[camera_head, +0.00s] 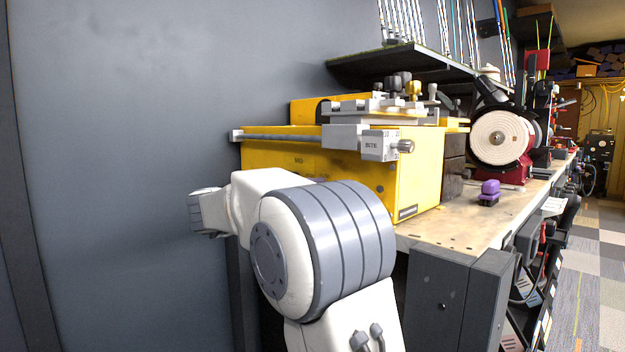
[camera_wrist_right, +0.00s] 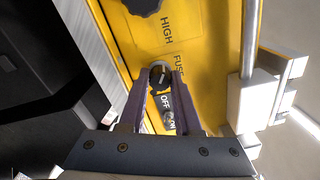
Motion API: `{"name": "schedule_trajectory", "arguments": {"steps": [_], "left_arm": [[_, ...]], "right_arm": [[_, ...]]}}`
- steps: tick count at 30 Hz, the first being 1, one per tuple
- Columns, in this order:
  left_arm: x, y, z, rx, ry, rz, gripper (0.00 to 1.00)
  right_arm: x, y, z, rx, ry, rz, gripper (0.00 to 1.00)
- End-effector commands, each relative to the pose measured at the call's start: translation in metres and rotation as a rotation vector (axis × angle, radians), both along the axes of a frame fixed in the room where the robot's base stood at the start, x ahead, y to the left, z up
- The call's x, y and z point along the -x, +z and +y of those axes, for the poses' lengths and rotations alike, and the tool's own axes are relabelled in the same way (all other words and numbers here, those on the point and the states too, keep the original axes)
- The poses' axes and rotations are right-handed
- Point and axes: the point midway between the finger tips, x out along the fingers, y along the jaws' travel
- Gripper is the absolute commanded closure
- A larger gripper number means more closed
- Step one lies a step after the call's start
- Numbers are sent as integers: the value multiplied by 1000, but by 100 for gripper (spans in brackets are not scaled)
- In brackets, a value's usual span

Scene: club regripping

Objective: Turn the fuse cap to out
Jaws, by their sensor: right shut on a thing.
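The fuse cap (camera_wrist_right: 159,80) is a small, dark round cap on the yellow machine panel (camera_wrist_right: 200,50), below the printed word FUSE in the right wrist view. It carries a light mark, but I cannot read its turned position. My right gripper (camera_wrist_right: 162,76) has its two purple-grey fingers on either side of the cap and is shut on it. In the head view my arm covers part of the yellow machine (camera_head: 415,175), and the cap and gripper tips are hidden. My left gripper is not in view.
A black knob (camera_wrist_right: 142,4) sits by the word HIGH; a black switch marked OFF (camera_wrist_right: 164,103) lies between my fingers. A metal rail (camera_wrist_right: 250,40) and white block (camera_wrist_right: 252,100) run close on the right. A purple-topped item (camera_head: 490,190) stands on the bench (camera_head: 460,228).

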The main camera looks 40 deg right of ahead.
Motion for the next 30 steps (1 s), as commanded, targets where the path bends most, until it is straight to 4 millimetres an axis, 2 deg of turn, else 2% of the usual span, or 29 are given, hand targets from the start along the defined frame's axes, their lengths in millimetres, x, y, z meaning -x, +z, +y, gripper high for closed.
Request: {"name": "schedule_trajectory", "arguments": {"steps": [1,15,22,30], "left_arm": [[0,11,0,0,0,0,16],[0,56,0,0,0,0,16],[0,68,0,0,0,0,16],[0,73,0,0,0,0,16]], "right_arm": [[0,4,1,2,1,48,100],[0,3,1,32,1,436,100],[0,1,1,41,2,544,100],[0,-1,1,45,2,595,100]]}}
